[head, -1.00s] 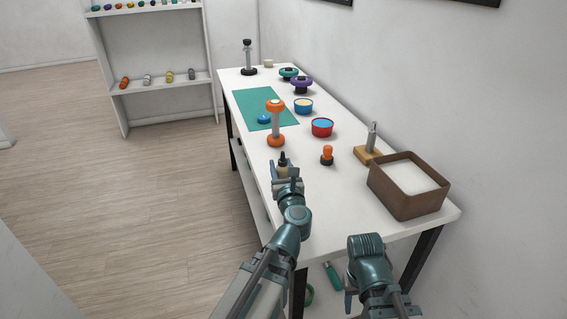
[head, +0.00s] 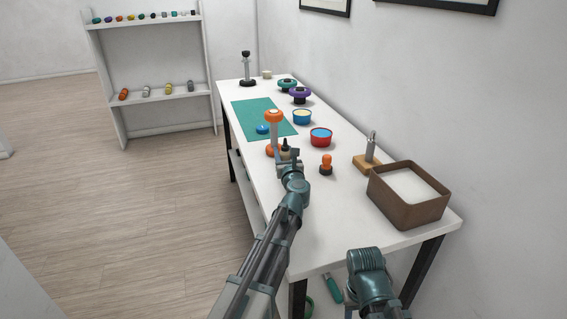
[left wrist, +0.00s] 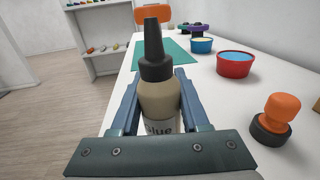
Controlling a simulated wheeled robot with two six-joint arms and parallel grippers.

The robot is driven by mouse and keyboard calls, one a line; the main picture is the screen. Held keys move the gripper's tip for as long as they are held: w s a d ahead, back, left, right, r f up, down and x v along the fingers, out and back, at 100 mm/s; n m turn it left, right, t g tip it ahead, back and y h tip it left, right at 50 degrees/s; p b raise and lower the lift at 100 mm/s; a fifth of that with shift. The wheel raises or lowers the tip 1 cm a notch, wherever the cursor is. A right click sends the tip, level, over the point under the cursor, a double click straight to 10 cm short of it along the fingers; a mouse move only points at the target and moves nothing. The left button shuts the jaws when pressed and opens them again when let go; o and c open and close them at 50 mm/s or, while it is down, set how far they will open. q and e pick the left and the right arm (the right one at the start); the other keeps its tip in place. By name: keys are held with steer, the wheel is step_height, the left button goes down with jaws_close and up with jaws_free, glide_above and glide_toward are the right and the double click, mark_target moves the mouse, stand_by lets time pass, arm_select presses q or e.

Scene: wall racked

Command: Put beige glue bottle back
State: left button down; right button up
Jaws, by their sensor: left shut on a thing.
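The beige glue bottle (left wrist: 158,98) has a black nozzle cap and part of a "Glue" label showing in the left wrist view. My left gripper (left wrist: 160,90) is shut on its body, one blue finger on each side, and the bottle is upright. In the head view my left gripper (head: 289,160) is over the near left part of the white table (head: 330,208), and only the bottle's dark tip (head: 285,145) shows clearly. I cannot tell whether the bottle's base touches the table. My right arm is low at the bottom of the head view; its fingertips are not clearly visible.
An orange-ended spool stand (head: 273,117) is just beyond the left gripper. An orange-knobbed stamp (head: 326,164), red bowl (head: 321,137), blue bowl (head: 302,117) and brown box (head: 408,208) are to the right. A green mat (head: 252,113) lies farther back.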

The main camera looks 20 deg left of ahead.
arm_select(q)
steer(key=shift+f+b, duration=1.3)
steer(key=shift+f, duration=0.4)
steer(key=shift+f, duration=0.1)
steer(key=shift+f, duration=0.15)
steer(key=shift+c, duration=2)
jaws_free()
steer(key=shift+r, duration=0.2)
steer(key=shift+s+d, duration=0.15)
steer(key=shift+s, duration=0.2)
steer(key=v, duration=1.1)
steer(key=shift+s, duration=0.2)
